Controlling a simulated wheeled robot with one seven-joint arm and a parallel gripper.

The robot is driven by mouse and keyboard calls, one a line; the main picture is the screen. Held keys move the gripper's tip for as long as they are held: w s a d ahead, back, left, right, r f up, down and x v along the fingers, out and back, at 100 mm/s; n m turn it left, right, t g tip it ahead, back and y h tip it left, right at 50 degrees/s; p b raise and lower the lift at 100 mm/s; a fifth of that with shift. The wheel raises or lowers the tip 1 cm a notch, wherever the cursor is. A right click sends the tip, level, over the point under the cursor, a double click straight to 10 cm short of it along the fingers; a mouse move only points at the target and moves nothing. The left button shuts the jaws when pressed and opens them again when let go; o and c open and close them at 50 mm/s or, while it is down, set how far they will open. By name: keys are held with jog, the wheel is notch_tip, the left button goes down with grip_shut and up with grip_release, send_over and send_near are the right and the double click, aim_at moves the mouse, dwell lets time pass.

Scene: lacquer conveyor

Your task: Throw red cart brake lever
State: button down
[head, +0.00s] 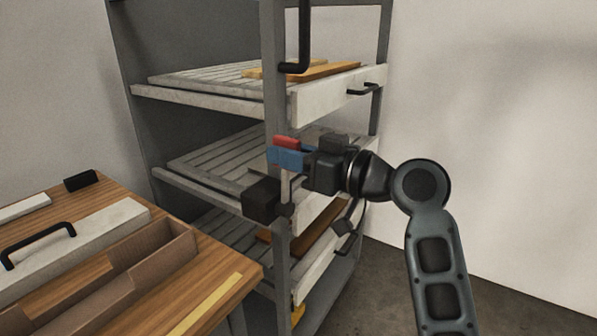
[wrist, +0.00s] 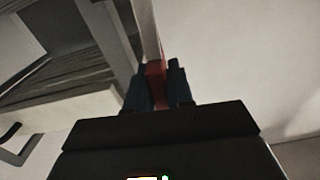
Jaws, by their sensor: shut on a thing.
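The red brake lever (head: 286,141) shows as a short red grip beside the front post of the grey cart (head: 274,90). My gripper (head: 285,154) reaches in from the right with its blue fingers at the lever. In the wrist view the red lever (wrist: 156,82) sits between the two dark fingers, and my gripper (wrist: 157,90) is shut on it. A light grey bar rises above the red part in that view. The lever's pivot and lower end are hidden by my gripper.
The cart has slatted shelves with drawer fronts and wooden boards (head: 335,71). A dark box (head: 262,199) sits on the post below the gripper. A wooden table (head: 215,270) with a brown tray (head: 130,262) stands at left. Floor at right is clear.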

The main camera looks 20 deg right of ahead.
jog(key=s+a+f+n+b, duration=0.2)
jog(key=s+a+n+b, duration=0.2)
jog(key=n+b, duration=0.3)
jog(key=shift+a+n+b, duration=0.35)
jog(key=shift+a+n, duration=0.05)
jog(key=shift+a, duration=0.35)
jog(key=c, duration=1.1)
grip_release()
jog(key=shift+s, duration=0.1)
jog(key=v, duration=0.7)
jog(key=shift+s+d, duration=0.2)
jog(key=shift+s, duration=0.05)
